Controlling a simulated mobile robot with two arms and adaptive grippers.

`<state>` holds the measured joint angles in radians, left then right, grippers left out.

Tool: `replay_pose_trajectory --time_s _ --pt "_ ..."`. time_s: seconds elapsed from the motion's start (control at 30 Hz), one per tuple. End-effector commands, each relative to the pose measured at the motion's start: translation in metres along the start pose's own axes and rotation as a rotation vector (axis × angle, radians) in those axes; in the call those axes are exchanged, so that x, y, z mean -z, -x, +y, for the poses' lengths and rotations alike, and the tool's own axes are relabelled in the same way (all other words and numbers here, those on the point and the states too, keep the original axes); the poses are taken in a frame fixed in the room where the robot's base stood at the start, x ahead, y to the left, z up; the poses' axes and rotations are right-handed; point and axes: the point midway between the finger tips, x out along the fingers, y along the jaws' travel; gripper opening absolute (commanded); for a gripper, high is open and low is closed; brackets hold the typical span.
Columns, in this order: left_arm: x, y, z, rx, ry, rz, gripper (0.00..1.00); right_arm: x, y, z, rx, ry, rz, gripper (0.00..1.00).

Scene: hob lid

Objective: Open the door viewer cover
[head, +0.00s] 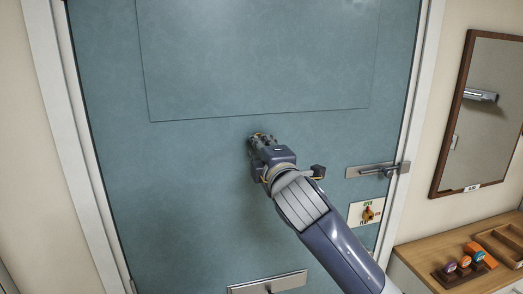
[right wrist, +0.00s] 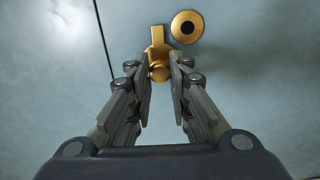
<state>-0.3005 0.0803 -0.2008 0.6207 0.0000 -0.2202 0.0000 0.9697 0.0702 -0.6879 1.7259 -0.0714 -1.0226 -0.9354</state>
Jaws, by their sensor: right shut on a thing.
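The door viewer (right wrist: 187,27) is a round brass ring with a dark hole, seen uncovered at the top of the right wrist view. Beside it, to the left, is a brass piece (right wrist: 157,48), apparently the viewer cover, with a rounded knob at its lower end. My right gripper (right wrist: 162,68) is shut on this brass piece near the knob; the fingers stand on either side of it. In the head view my right gripper (head: 259,138) is at the middle of the blue-grey door (head: 200,190) and hides most of the brass parts. My left gripper is not in view.
A metal letter plate (head: 267,283) is below. A mirror (head: 480,115) hangs over a wooden shelf (head: 440,258) with stamps and a tray.

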Motion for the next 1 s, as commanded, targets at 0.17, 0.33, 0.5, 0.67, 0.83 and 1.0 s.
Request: replay_pose_trajectory --time_s 0.17,0.33,0.5,0.67,0.83,1.0 --pt "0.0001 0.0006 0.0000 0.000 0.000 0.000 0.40 -0.0006 -0.0001 0.0012 0.000 -0.031 -0.001 0.00" --pt "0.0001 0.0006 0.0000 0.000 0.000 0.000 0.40 -0.0007 -0.0001 0.0014 0.000 -0.039 -0.001 0.00" --pt "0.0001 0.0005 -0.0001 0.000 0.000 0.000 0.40 -0.0007 -0.0001 0.0013 0.001 -0.039 -0.001 0.00" --pt "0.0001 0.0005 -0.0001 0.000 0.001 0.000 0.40 -0.0006 -0.0001 0.0013 0.001 -0.038 -0.001 0.32" --pt "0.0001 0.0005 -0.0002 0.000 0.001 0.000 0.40 -0.0005 -0.0001 0.0013 0.001 -0.038 -0.001 0.39" --pt "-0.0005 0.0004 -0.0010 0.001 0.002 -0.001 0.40 -0.0003 0.0001 0.0013 0.000 -0.037 -0.001 0.39"
